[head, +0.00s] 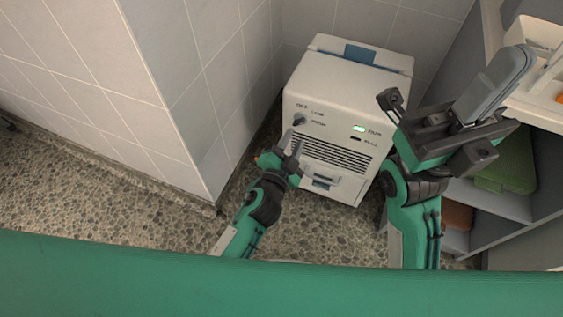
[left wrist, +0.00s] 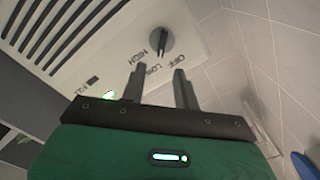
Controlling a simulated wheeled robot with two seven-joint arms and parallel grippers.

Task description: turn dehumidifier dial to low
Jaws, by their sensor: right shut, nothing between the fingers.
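The white dehumidifier (head: 347,85) stands on the floor in the corner. Its dark round dial (head: 299,120) is on the upper left of its front, with OFF, LOW and HIGH printed around it. In the left wrist view the dial (left wrist: 161,41) lies just beyond the fingertips; its ridge points down toward the LOW and OFF side, exact setting unclear. My left gripper (head: 292,143) is just below the dial in the head view. Its fingers (left wrist: 158,74) are apart, with nothing between them and no visible contact. My right gripper (head: 515,62) is shut and empty, raised at the right.
A green lamp (head: 358,128) is lit on the dehumidifier's front, above a dark FULL lamp. A vent grille (head: 335,155) and a drawer (head: 325,182) are below. A tiled wall corner (head: 215,195) stands close left. Shelves (head: 500,200) with folded cloths stand at right.

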